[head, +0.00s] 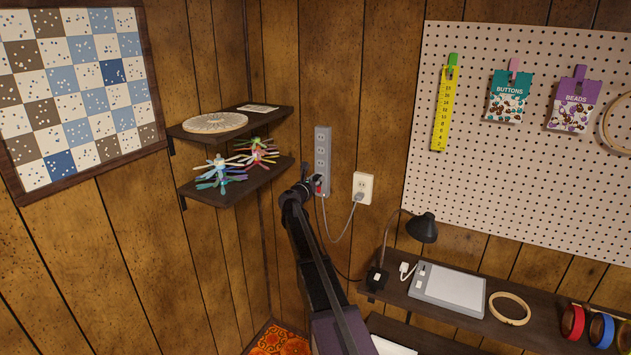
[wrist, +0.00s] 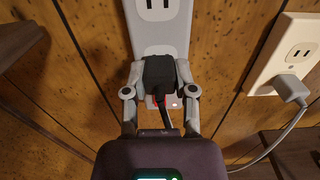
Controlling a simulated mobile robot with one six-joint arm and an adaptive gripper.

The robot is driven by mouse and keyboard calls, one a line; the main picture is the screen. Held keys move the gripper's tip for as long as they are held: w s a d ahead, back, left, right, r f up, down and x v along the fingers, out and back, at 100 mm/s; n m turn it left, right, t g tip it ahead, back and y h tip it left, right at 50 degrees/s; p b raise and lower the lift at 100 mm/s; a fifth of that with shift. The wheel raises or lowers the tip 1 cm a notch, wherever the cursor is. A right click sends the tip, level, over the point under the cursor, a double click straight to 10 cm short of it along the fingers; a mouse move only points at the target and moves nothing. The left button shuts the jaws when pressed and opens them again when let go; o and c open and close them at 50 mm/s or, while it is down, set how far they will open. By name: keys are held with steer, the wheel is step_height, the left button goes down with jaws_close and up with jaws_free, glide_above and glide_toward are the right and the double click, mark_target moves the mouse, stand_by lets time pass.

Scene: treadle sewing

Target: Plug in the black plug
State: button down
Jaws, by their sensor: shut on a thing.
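The black plug (wrist: 159,73) is between the fingers of my gripper (wrist: 158,84), which is shut on it. Its dark cord (wrist: 164,117) hangs down from it. The plug is against or just in front of the lower part of the grey power strip (head: 322,150), which also shows in the wrist view (wrist: 178,32). The plug hides the strip's face there, so I cannot tell whether its prongs are in a socket. A bit of red and a small light show just below the plug. In the head view my arm covers the strip's lower end.
A wall outlet (head: 363,188) holds a grey plug (wrist: 291,88) with a grey cord, right of the strip. Two dark corner shelves (head: 236,186) stand to the left. A black lamp (head: 423,228) stands on a shelf at lower right; a pegboard (head: 480,180) is above.

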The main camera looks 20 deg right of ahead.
steer(key=shift+w+d, duration=0.3)
steer(key=shift+d, duration=0.05)
steer(key=shift+c, duration=1.7)
jaws_free()
steer(key=shift+s+a, duration=0.1)
steer(key=v, duration=1.2)
